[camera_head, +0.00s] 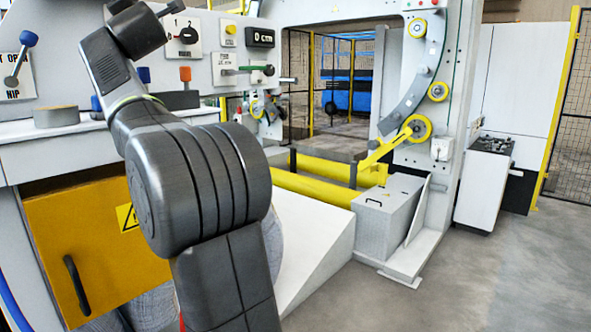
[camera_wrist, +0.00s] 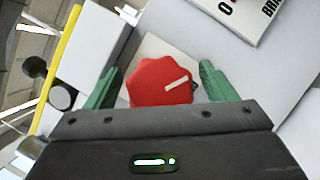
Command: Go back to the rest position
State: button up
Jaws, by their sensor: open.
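My gripper (camera_wrist: 162,80) is open, with its two green fingers spread in the wrist view. A red knob (camera_wrist: 150,84) with a white mark lies between the fingers in that picture, with a gap on each side. I cannot tell how deep the fingers reach around it. In the head view my arm rises in front of the control panel (camera_head: 205,56) and bends at the upper left. My gripper's fingers do not show in that view.
The panel carries a black rotary switch (camera_head: 188,35), a "0 cm" display (camera_head: 260,37) and a red-topped lever (camera_head: 185,74). A tape roll (camera_head: 56,116) sits on the ledge at left. A yellow cabinet door (camera_head: 85,240) is below. Open floor (camera_head: 480,290) lies at right.

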jog(key=n+y, duration=0.1)
jog(key=n, duration=0.2)
jog(key=shift+r, duration=0.1)
jog(key=shift+s+r+n+y+p, duration=0.1)
jog(key=shift+r+n+y+p, duration=0.1)
jog(key=shift+n+y+p, duration=0.5)
jog(key=n+p, duration=0.2)
jog(key=shift+a+n+g+y, duration=0.1)
jog(key=shift+n+g+y, duration=0.2)
jog(key=shift+y, duration=0.1)
jog(key=shift+n+p, duration=0.4)
jog(key=shift+p, duration=0.25)
jog(key=shift+f+n+p, duration=0.1)
jog(key=shift+n+p, duration=0.2)
jog(key=shift+p, duration=0.05)
